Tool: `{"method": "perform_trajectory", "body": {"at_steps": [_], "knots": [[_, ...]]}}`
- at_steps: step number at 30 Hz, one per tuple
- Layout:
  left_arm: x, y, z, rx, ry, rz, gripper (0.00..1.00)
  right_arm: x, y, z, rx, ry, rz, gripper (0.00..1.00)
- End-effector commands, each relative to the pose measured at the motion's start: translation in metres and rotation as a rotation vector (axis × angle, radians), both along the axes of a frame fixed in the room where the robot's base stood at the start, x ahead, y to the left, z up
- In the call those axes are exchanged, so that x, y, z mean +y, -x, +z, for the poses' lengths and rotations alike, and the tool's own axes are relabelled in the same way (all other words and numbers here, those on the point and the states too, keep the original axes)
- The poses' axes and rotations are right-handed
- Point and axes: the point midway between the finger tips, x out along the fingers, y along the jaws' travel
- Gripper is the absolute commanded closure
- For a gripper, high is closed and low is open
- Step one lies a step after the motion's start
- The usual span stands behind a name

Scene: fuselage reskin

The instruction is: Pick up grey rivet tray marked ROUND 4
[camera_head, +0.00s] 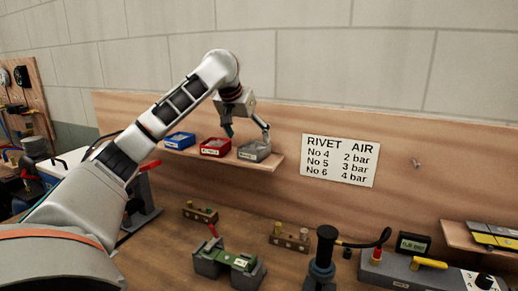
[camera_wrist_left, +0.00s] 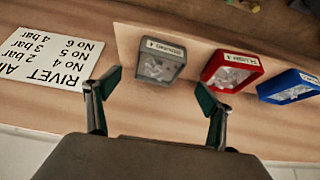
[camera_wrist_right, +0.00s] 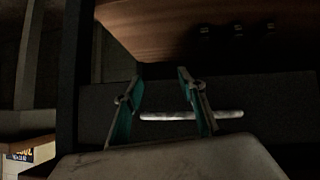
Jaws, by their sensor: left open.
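The grey rivet tray (camera_head: 255,151) stands at the right end of a wooden wall shelf. In the left wrist view the grey tray (camera_wrist_left: 159,66) shows upside down, with a pale label and small bright pieces inside. The label appears to read ROUND 4. My left gripper (camera_head: 247,132) is open, its fingers apart above the tray; in the left wrist view the gripper (camera_wrist_left: 157,88) has nothing between its fingertips, and the tray lies beyond them. My right gripper (camera_wrist_right: 158,82) shows only in the dark right wrist view, fingers apart.
A red tray (camera_head: 215,147) and a blue tray (camera_head: 179,140) stand left of the grey one on the shelf (camera_head: 268,163). A RIVET AIR sign (camera_head: 340,160) is right of it. A green-topped fixture (camera_head: 230,262) and a black-handled tool (camera_head: 322,260) stand on the bench below.

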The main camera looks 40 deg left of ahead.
Motion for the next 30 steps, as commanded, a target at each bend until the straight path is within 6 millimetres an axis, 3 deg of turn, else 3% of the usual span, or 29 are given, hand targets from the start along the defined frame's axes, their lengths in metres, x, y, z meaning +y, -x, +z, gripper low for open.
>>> {"method": "perform_trajectory", "body": {"at_steps": [16,26,27,30], "knots": [[0.008,-0.04,-0.051,0.003,0.002,-0.001,0.19,-0.002,0.006,-0.004,0.011,0.008,0.006,0.6],[0.01,-0.045,-0.059,0.0,0.0,-0.001,0.19,-0.002,0.003,-0.002,0.005,0.007,0.007,0.6],[0.01,-0.045,-0.059,0.0,0.0,-0.001,0.21,-0.002,0.003,-0.002,0.004,0.007,0.007,0.6],[0.01,-0.045,-0.059,0.0,0.0,-0.001,0.47,-0.001,0.002,-0.002,0.005,0.005,0.006,0.6]]}}
